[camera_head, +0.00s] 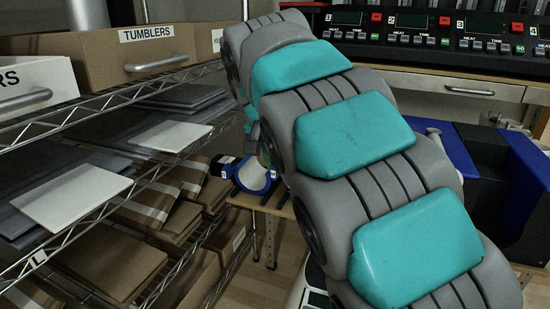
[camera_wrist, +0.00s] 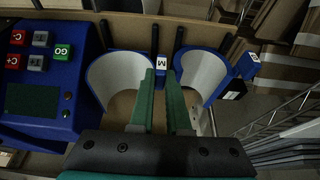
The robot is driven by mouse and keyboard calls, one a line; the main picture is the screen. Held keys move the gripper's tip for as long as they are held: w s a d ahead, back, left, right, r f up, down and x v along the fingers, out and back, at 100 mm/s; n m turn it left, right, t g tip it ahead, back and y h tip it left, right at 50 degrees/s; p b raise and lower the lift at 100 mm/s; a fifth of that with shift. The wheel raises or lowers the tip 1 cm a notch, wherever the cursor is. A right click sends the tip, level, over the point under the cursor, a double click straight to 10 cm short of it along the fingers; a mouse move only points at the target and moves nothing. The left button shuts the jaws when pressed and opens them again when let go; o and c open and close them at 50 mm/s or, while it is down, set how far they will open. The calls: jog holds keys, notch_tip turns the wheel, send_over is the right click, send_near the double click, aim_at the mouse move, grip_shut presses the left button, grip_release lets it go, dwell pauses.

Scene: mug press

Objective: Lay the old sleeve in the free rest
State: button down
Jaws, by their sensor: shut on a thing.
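In the wrist view my gripper (camera_wrist: 160,74) has its two green fingers closed around the blue tab marked M (camera_wrist: 161,62) of a curved sleeve (camera_wrist: 112,78). This sleeve is blue outside and pale grey inside, and sits between dark pegs over a wooden rack. A second similar sleeve (camera_wrist: 207,75) sits just to the right, between its own pegs, with a labelled blue tab at its right. One sleeve shows in the head view (camera_head: 256,175) on the wooden rack, left of my arm. My gripper is hidden there. Whether the held sleeve touches the rack I cannot tell.
A blue control panel (camera_wrist: 40,75) with buttons stands close at the left in the wrist view. A wire shelf (camera_head: 150,170) with boxes and pale sheets fills the left of the head view. Press controllers (camera_head: 450,35) line the back right.

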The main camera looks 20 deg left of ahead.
jog(key=shift+f+b, duration=0.55)
jog(key=shift+f, duration=0.75)
grip_release()
dwell(0.5)
jog(key=shift+r+p, duration=0.8)
jog(key=shift+r, duration=3.2)
